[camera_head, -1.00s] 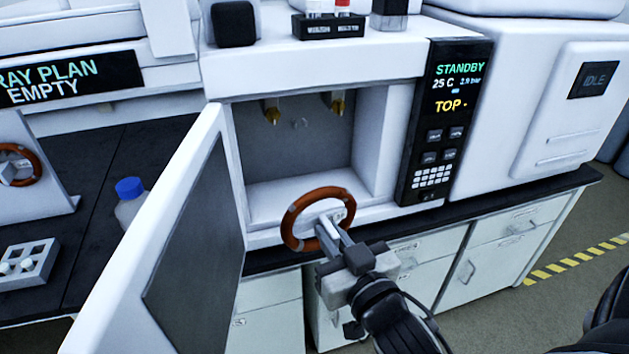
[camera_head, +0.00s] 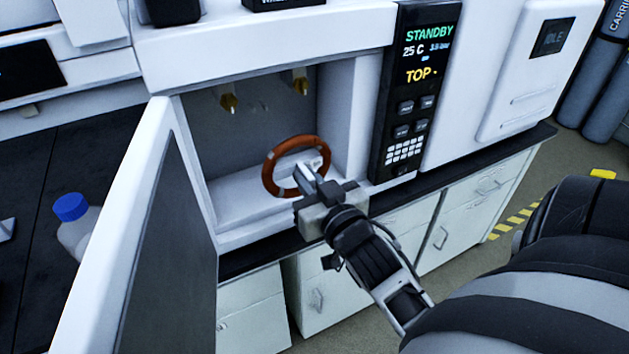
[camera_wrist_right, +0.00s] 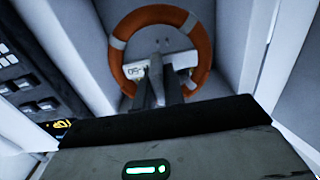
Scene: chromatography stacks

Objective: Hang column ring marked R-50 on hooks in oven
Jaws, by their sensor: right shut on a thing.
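An orange-brown column ring (camera_head: 270,171) with pale bands is held upright at the mouth of the oven (camera_head: 330,120). My right gripper (camera_head: 312,172) is shut on the white tag plate at the ring's centre. In the right wrist view the ring (camera_wrist_right: 118,62) stands beyond my right gripper (camera_wrist_right: 158,85), and its tag (camera_wrist_right: 182,62) shows a partly covered marking ending in "50". Two brass-coloured hooks, one left (camera_head: 228,101) and one right (camera_head: 300,85), hang from the oven's upper back, above the ring and apart from it. My left gripper is not in view.
The oven door (camera_head: 150,230) stands open on the left. A control panel (camera_head: 415,90) reading STANDBY, 25 C and TOP flanks the opening on the right. A blue-capped bottle (camera_head: 72,225) stands on the dark bench left of the door. The oven cavity around the ring looks clear.

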